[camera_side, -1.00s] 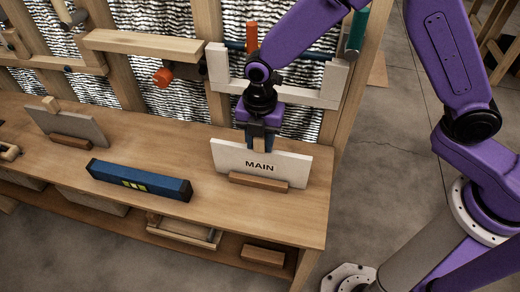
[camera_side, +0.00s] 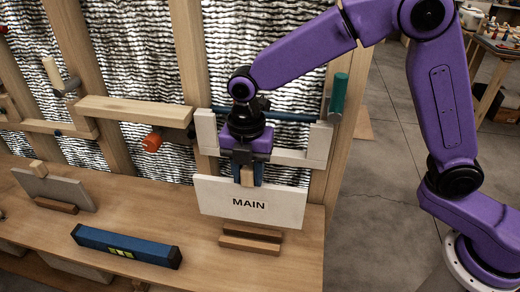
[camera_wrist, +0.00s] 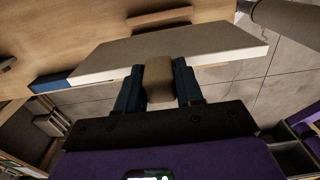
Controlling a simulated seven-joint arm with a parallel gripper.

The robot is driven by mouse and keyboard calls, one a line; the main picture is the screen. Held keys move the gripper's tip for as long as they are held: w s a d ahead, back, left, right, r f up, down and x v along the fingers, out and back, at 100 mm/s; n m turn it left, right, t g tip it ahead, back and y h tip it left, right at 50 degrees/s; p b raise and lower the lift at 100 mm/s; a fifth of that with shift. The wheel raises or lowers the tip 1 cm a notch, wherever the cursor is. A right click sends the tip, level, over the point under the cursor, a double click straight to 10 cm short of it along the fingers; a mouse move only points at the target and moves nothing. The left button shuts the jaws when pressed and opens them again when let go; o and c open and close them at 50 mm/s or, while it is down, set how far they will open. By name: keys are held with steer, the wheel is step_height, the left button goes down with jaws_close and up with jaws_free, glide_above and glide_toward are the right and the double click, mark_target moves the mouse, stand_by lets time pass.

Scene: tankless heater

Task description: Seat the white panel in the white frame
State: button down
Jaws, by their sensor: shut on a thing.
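The white panel (camera_side: 232,203), lettered MAIN, is upright and raised just above its wooden stand (camera_side: 250,239). My gripper (camera_side: 247,177) is shut on the wooden block handle at the panel's top edge. In the wrist view my gripper's blue fingers (camera_wrist: 159,82) close on both sides of that handle, with the panel (camera_wrist: 170,52) beyond. The white frame (camera_side: 318,147) is fixed to the wall studs behind the panel. It has a post at each side and a lower rail, and its middle is partly hidden by my gripper and the panel.
A blue spirit level (camera_side: 126,247) lies on the bench left of the stand. A grey panel (camera_side: 52,188) stands further left. A wooden shelf bar (camera_side: 137,110) and a red-orange knob (camera_side: 153,141) are left of the frame; a green cylinder (camera_side: 340,93) is right of it.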

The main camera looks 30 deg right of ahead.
steer(key=shift+w+r, duration=0.1)
steer(key=w+r+m, duration=0.2)
steer(key=r+m, duration=0.6)
steer(key=m, duration=0.1)
steer(key=w+r+m, duration=0.3)
steer(key=r+m, duration=0.4)
steer(key=m, duration=0.2)
steer(key=w+d+r+m, duration=0.3)
steer(key=d+m, duration=0.2)
steer(key=m, duration=0.4)
steer(key=w+d+r+m, duration=0.2)
steer(key=d+m, duration=0.4)
steer(key=m, duration=0.3)
steer(key=shift+w+d+r, duration=0.25)
steer(key=shift+w+r, duration=0.15)
steer(key=shift+w, duration=0.25)
